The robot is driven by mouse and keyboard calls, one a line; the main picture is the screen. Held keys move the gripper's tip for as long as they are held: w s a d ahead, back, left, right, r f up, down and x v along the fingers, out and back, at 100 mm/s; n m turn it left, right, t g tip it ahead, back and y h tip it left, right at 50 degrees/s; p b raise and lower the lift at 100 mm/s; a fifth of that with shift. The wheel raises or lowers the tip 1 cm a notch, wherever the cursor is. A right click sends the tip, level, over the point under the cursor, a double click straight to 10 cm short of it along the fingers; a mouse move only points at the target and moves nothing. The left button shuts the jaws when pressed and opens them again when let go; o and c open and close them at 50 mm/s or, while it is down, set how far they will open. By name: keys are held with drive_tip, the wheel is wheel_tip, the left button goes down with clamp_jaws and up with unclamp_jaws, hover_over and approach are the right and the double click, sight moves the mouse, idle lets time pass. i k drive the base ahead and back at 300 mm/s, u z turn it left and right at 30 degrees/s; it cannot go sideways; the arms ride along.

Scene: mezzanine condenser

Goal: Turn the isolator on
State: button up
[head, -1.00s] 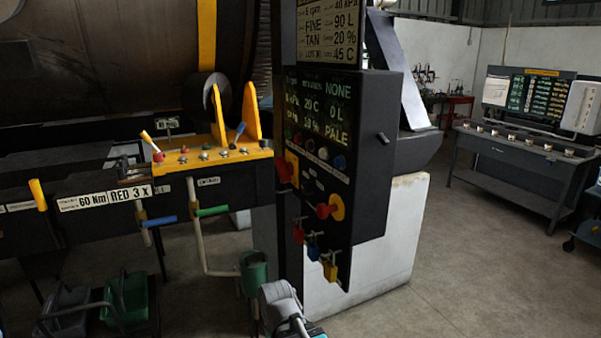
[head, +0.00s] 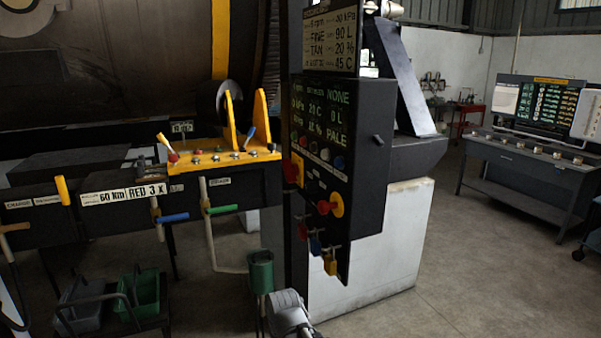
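A dark control cabinet (head: 365,145) stands in the middle of the head view on a white block. Its narrow front panel is seen at a steep angle. A red rotary handle on a yellow plate (head: 337,205) sits low on this panel and looks like the isolator. Its exact switch position is too small to tell. Another red control on a yellow plate (head: 300,169) sits higher at the panel's left edge. Red, blue and yellow padlocks (head: 330,265) hang along the panel's bottom. My gripper is not in view; a grey part of my arm shows at the bottom edge.
A lit display (head: 320,115) and coloured buttons sit above the handle. A yellow-topped lever bench (head: 215,158) stands left of the cabinet, with a green cup (head: 261,271) below. A grey console (head: 530,165) stands far right. The floor (head: 430,290) right of the cabinet is clear.

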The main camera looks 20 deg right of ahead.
sight(291, 171)
drive_tip(key=u, duration=0.1)
drive_tip(key=i, duration=0.95)
drive_tip(key=z, duration=0.05)
